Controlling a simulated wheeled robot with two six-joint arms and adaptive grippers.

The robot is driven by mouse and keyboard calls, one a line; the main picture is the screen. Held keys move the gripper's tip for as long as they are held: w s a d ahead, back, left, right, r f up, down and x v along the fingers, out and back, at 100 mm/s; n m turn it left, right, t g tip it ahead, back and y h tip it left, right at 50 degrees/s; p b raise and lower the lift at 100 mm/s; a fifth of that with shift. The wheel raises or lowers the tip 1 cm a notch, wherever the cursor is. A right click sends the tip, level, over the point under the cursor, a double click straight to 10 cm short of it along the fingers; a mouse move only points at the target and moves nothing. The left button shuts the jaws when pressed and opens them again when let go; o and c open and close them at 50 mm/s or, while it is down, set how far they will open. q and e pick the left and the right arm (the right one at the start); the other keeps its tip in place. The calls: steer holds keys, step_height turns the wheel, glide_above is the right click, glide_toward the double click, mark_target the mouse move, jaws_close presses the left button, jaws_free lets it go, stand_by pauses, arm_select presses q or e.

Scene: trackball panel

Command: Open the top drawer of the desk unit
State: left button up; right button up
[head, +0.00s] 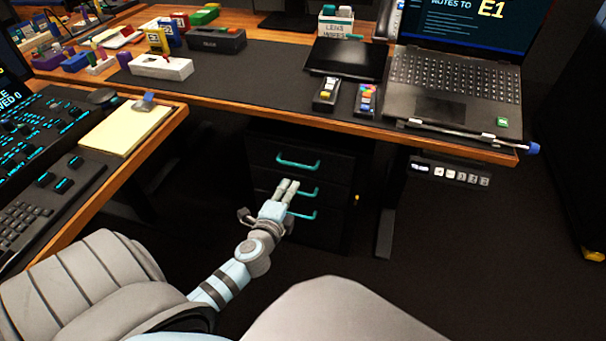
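The black desk unit (334,231) stands under the desk, with three drawers showing, one above another, each with a teal bar handle. The top drawer (316,150) is flush with the unit, so it looks closed, and its handle (298,164) is in plain view. My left gripper (287,186) is in front of the unit, its two light fingers pointing up and away, just below the top handle and partly over the middle handle (305,194). The fingers look close together; whether they are shut or touch a handle is unclear. My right gripper is out of view.
The wooden desk edge (330,122) overhangs the unit. A side desk (158,134) with a notepad and keyboards stands at the left. A laptop (452,90) sits above at the right. The dark floor right of the unit is mostly clear, apart from a desk leg (386,232).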

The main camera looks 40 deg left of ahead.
mark_target(302, 167)
arm_select(q)
steer(key=b+x, duration=0.3)
steer(key=x, duration=1)
steer(key=shift+r, duration=0.1)
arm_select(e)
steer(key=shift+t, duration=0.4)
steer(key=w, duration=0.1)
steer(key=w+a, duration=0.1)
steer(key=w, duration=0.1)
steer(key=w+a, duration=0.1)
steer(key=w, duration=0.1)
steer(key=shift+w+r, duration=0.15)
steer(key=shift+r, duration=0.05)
arm_select(q)
steer(key=shift+s, duration=0.1)
steer(key=shift+c, duration=0.6)
jaws_close()
